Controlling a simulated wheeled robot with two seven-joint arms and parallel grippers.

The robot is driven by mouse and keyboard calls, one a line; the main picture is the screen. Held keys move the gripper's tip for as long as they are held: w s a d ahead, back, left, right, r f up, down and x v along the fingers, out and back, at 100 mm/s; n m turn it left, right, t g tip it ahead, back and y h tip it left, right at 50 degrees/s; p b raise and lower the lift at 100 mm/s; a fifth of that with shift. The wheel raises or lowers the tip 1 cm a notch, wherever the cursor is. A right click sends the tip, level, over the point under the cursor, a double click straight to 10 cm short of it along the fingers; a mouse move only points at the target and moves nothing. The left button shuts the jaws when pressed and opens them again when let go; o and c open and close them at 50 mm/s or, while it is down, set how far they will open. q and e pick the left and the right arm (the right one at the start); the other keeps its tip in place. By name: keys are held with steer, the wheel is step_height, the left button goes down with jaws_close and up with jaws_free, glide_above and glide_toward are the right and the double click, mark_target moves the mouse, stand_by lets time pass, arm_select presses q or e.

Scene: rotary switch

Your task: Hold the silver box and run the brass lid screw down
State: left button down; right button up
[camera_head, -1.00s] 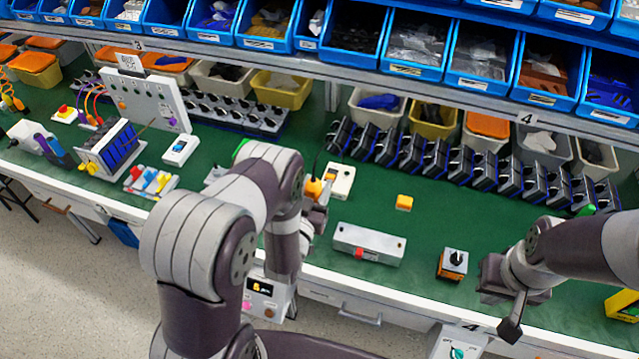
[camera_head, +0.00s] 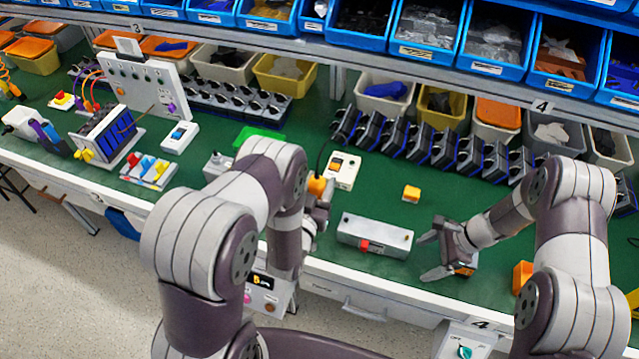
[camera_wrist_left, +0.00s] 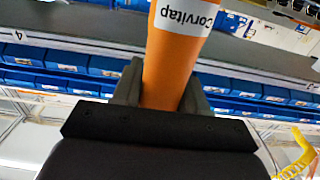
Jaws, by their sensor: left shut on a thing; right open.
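The silver box (camera_head: 375,238) is a long grey block near the front edge of the green bench, with a red part on its front side. I cannot make out the brass screw. My left gripper (camera_head: 322,190) is shut on an orange tool, left of and above the box. In the left wrist view the tool's orange handle (camera_wrist_left: 170,72) with a "Corvitap" label sits between the jaws; its tip is out of view. My right gripper (camera_head: 430,256) is open and empty, just right of the box, fingers pointing left towards it and apart from it.
An orange-and-black switch (camera_head: 465,270) is partly hidden under my right gripper. A white device (camera_head: 343,170) and a small yellow-orange block (camera_head: 411,193) lie behind the box. Several black switches (camera_head: 440,152) line the back. An orange bin (camera_head: 522,275) stands right.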

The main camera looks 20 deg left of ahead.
mark_target(410, 238)
arm_select(q)
steer(key=shift+s, duration=0.1)
arm_select(e)
steer(key=w+m, duration=0.1)
steer(key=w+a+r+m+t+y, duration=0.1)
steer(key=w, duration=0.1)
steer(key=w+a+r+m, duration=0.1)
steer(key=shift+w+a+y, duration=0.25)
steer(key=shift+w+y, duration=0.05)
arm_select(q)
steer(key=shift+a+f, duration=0.1)
steer(key=shift+f, duration=0.1)
arm_select(e)
steer(key=shift+a+f+m, duration=0.25)
steer(key=shift+m, duration=0.05)
arm_select(q)
step_height(410, 238, down, 4)
steer(key=b, duration=0.4)
arm_select(e)
steer(key=x, duration=0.6)
steer(key=shift+w+d, duration=0.1)
arm_select(q)
steer(key=shift+f+b, duration=0.15)
steer(key=shift+b, duration=0.25)
arm_select(e)
steer(key=shift+a+f, duration=0.2)
steer(key=shift+a, duration=0.05)
steer(key=shift+r, duration=0.1)
steer(key=c, duration=0.9)
steer(key=o, duration=1.1)
